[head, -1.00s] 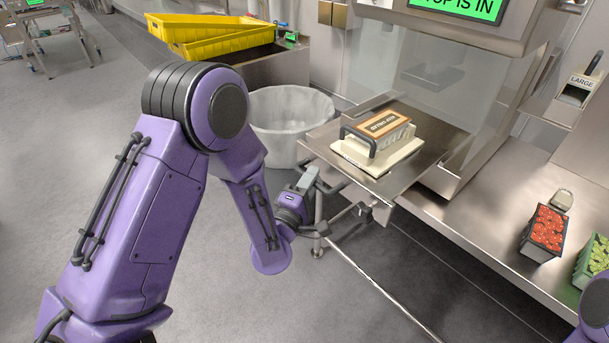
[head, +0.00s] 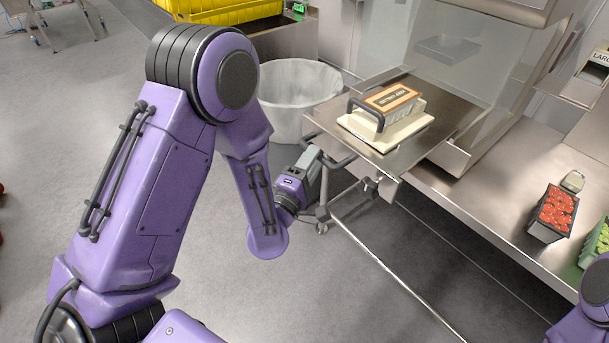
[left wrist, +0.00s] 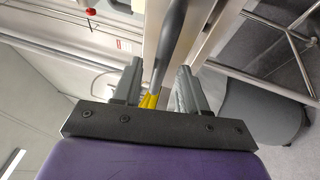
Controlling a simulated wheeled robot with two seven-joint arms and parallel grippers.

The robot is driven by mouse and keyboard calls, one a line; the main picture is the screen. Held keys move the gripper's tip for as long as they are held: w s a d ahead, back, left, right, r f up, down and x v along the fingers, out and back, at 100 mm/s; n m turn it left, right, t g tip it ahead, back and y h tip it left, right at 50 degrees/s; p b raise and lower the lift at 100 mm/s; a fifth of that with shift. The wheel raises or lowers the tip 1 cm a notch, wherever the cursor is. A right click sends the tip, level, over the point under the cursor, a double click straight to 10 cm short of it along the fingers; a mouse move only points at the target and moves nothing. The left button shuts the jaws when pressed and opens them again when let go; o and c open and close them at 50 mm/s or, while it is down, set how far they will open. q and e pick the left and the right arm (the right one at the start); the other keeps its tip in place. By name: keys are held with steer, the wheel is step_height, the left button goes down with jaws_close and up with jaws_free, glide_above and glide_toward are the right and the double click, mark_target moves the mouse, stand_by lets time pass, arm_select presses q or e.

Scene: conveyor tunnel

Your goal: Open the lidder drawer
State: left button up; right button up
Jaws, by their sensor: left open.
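The lidder drawer is a flat metal plate (head: 440,134) standing out from under the clear housing. A cream block with a brown labelled top and dark handle (head: 385,108) sits on it. A dark bar handle (head: 342,163) is at the drawer's front left edge. My left gripper (head: 313,160) is at this handle. In the left wrist view, the open fingers (left wrist: 153,88) stand on either side of a grey bar (left wrist: 168,45), apparently the handle. Contact cannot be told. Only a purple part of my right arm shows at lower right; its gripper is outside the view.
A grey bin (head: 300,95) stands behind my left gripper. A yellow crate (head: 220,8) is at the top. A metal rail (head: 400,285) runs low in front of the counter. A tub of red pieces (head: 553,213) stands on the counter at right. Grey floor lies open below.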

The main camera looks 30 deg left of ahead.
arm_select(q)
steer(key=s+f+p, duration=0.1)
steer(key=s, duration=0.7)
steer(key=shift+f+p, duration=0.2)
steer(key=shift+p, duration=0.2)
steer(key=s+a+f+m+g, duration=0.1)
steer(key=s+f+m+g, duration=0.1)
steer(key=f+m+g, duration=0.35)
steer(key=s+a+f+m+g, duration=0.1)
steer(key=s+f+m+g, duration=0.15)
steer(key=f+m, duration=0.5)
steer(key=s+a+f+n+g+y+p, duration=0.1)
steer(key=s+a+f+g+y, duration=0.2)
steer(key=s+f, duration=1)
steer(key=s+a+g, duration=0.2)
steer(key=s+g, duration=0.2)
steer(key=g, duration=0.1)
steer(key=shift+g, duration=0.4)
